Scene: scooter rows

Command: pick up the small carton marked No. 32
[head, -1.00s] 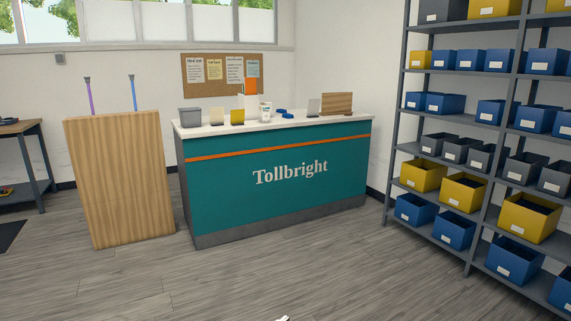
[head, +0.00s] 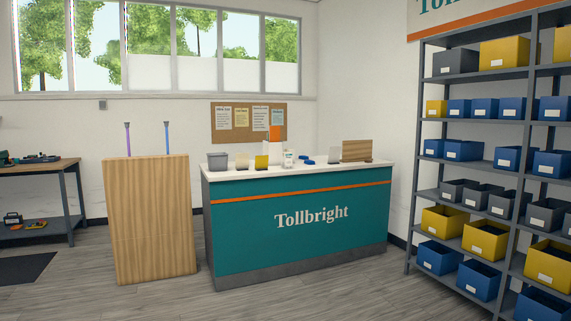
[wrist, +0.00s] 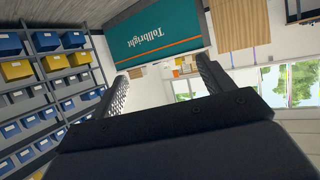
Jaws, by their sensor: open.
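No carton with a readable No. 32 shows in either view; the labels are too small to read. Small items stand on the teal Tollbright counter (head: 300,245) in the head view, including a grey bin (head: 217,162), a yellow item (head: 261,162) and a white container (head: 289,158). I cannot tell whether any of them is the carton. My gripper (wrist: 162,67) shows in the wrist view, open with nothing between its fingers. It is well away from the counter, which appears upside down beyond it. My gripper is out of the head view.
A wooden cabinet (head: 150,220) stands left of the counter. A tall shelf (head: 412,215) with blue, yellow and grey bins is at the right. A workbench (head: 72,195) and a dark mat (head: 25,268) are at the far left. Grey floor (head: 210,303) in front is clear.

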